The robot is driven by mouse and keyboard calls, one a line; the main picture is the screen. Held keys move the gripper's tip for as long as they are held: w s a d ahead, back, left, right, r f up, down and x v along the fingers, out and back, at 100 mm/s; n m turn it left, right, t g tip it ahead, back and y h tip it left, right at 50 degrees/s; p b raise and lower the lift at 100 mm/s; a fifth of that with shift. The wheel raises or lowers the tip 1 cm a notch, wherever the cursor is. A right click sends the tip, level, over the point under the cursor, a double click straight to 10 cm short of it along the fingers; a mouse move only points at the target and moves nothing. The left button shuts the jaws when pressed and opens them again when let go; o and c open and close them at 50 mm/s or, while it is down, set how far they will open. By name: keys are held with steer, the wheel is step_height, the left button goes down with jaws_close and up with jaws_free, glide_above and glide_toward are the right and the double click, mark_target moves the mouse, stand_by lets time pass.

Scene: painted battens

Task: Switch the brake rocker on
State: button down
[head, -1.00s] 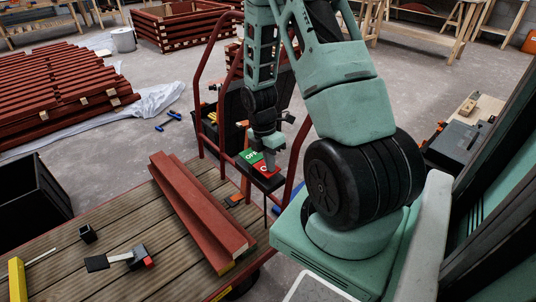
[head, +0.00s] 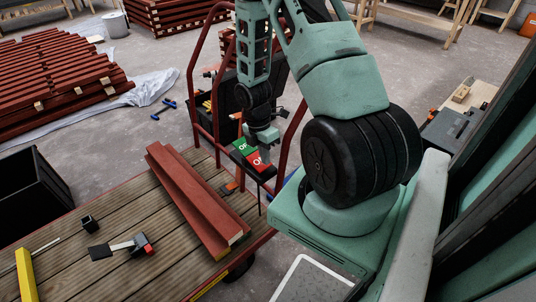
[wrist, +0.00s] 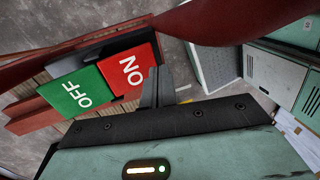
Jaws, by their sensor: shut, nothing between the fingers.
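The brake rocker has a green OFF half (head: 241,147) and a red ON half (head: 256,160), on a dark mount at the cart's red rail. The wrist view shows the OFF half (wrist: 78,92) at left and the ON half (wrist: 131,70) nearer my gripper. My gripper (head: 265,150) is shut and empty, just behind and above the red half in the head view. In the wrist view its fingers (wrist: 157,88) are beside the outer edge of the ON half. I cannot tell whether they touch it, or which half is pressed down.
Red battens (head: 195,200) lie on the cart's plank deck (head: 170,255). Red tubular rails (head: 194,95) stand close around my gripper. A black crate (head: 30,185) is at left.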

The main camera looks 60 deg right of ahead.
step_height(320, 180, up, 12)
steer(key=s+p, duration=0.2)
steer(key=p, duration=0.1)
steer(key=shift+s+a+f, duration=0.15)
steer(key=shift+s+a, duration=0.05)
steer(key=shift+a, duration=0.1)
steer(key=w+a+r+m+t, duration=0.1)
steer(key=w+a+r+m, duration=0.1)
steer(key=a+r, duration=0.5)
steer(key=w+a+r+m, duration=0.1)
steer(key=a+r, duration=0.1)
steer(key=a, duration=0.9)
steer(key=s+a+r+m+t, duration=0.1)
steer(key=s+a+r+m, duration=0.1)
steer(key=s+a+r, duration=0.35)
steer(key=s+a+r+m, duration=0.25)
steer(key=s+a, duration=0.35)
steer(key=a, duration=0.5)
step_height(320, 180, up, 13)
steer(key=p, duration=1.2)
steer(key=shift+s+p, duration=0.35)
